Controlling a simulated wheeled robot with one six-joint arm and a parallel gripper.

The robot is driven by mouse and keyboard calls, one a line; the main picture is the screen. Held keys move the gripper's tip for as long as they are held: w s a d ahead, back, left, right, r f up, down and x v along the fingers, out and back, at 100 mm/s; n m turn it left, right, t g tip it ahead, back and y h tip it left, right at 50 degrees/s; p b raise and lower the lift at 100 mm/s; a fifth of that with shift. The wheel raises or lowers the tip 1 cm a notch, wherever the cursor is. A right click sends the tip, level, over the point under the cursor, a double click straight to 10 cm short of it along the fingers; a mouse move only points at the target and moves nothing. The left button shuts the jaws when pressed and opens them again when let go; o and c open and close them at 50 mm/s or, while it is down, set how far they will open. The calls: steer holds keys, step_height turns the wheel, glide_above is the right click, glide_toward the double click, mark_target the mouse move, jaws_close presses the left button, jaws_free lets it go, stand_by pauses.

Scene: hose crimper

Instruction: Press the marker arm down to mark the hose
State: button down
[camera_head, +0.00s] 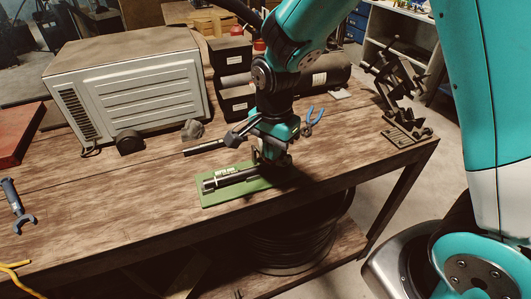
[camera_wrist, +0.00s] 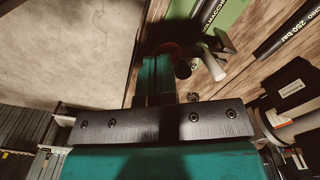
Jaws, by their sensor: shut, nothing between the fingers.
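The green base (camera_head: 215,197) lies near the table's front edge. A dark hose (camera_head: 235,178) with pale print lies along it, and its printed part shows at the top of the wrist view (camera_wrist: 212,10). My gripper (camera_head: 277,160) is shut and empty, pointing down at the base's right end. Its closed fingers show in the wrist view (camera_wrist: 160,70). Beside them are a pale cylinder (camera_wrist: 212,64) and a dark bracket (camera_wrist: 222,42), perhaps parts of the marker. I cannot make out the marker arm clearly; my gripper covers that end in the head view.
Another black hose (camera_head: 203,147) marked "250 bar" lies behind the base. Blue-handled pliers (camera_head: 311,121) and black boxes (camera_head: 238,104) are behind my gripper. A large grey metal case (camera_head: 130,85) stands back left. A dark metal stand (camera_head: 405,130) is at the right end.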

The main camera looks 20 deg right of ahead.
mark_target(273, 164)
steer(key=shift+f+b, duration=1.5)
steer(key=shift+f, duration=0.8)
steer(key=shift+r, duration=0.1)
step_height(273, 164, up, 13)
steer(key=p, duration=1.1)
steer(key=s+a+r+n+y+b, duration=0.2)
steer(key=s+n+b, duration=0.2)
steer(key=s+n, duration=0.5)
steer(key=s+a+r+n+y+b, duration=0.2)
steer(key=s+n+b, duration=0.3)
steer(key=s+n, duration=0.4)
steer(key=shift+s+a+r+n, duration=0.2)
steer(key=shift+s+n, duration=0.1)
steer(key=shift+n, duration=0.3)
